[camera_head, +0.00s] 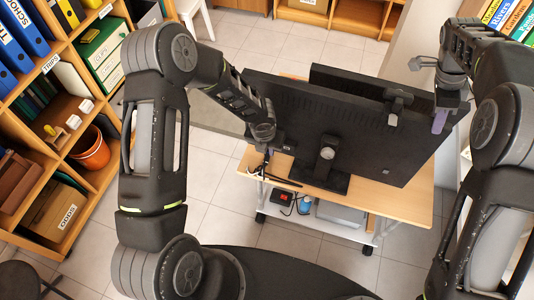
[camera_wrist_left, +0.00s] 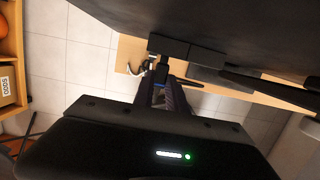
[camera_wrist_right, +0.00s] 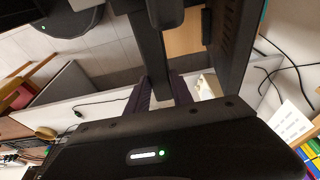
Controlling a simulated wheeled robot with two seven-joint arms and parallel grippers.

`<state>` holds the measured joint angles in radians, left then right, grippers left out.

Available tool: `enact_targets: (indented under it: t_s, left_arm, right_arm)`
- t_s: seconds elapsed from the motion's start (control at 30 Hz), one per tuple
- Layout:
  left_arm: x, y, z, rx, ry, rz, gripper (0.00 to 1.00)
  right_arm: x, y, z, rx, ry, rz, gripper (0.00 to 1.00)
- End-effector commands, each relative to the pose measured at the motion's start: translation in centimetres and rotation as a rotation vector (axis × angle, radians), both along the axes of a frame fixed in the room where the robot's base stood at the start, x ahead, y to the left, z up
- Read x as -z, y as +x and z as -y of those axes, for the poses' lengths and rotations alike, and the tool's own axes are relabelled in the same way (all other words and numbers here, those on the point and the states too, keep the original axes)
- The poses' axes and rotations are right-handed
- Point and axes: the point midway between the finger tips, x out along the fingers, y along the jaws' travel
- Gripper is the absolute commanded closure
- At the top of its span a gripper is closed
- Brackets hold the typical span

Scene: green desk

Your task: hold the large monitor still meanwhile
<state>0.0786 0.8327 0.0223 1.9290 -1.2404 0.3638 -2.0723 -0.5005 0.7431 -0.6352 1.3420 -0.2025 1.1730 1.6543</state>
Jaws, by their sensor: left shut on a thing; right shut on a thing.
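The large monitor (camera_head: 300,115) is black and stands on the wooden desk, its back toward me in the head view. Its stand (camera_head: 326,160) rests on a dark flat base on the desk top. My left gripper (camera_head: 264,138) is at its left edge, low down, and shut on it; in the left wrist view the fingers (camera_wrist_left: 166,85) meet a dark edge piece. My right gripper (camera_head: 439,112) is at the right edge and shut; in the right wrist view its fingers (camera_wrist_right: 160,88) close around a dark upright edge. The exact contact points are partly hidden.
A second black screen (camera_head: 370,82) stands close behind the large monitor. The wooden desk (camera_head: 395,200) is on a white wheeled frame with a lower shelf. Shelves with binders (camera_head: 25,30) and an orange bucket (camera_head: 90,150) line the left. Tiled floor is free around the desk.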

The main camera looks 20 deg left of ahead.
Motion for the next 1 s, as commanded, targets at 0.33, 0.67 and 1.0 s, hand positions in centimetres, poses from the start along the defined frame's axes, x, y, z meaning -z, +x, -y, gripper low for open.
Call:
enact_targets:
  t_s: [0.33, 0.67, 1.0]
  left_arm:
    - [-0.19, 0.37, 0.06, 0.001, -0.002, 0.008, 1.0]
    - [-0.12, 0.21, 0.05, 0.001, -0.002, 0.004, 0.59]
    - [-0.27, 0.1, 0.04, 0.0, -0.002, 0.003, 0.58]
  right_arm:
    - [-0.16, 0.11, 0.03, -0.004, -0.002, 0.003, 1.0]
    - [-0.15, 0.11, 0.02, -0.004, -0.002, 0.004, 1.0]
    - [-0.14, 0.11, 0.03, -0.003, -0.001, 0.003, 1.0]
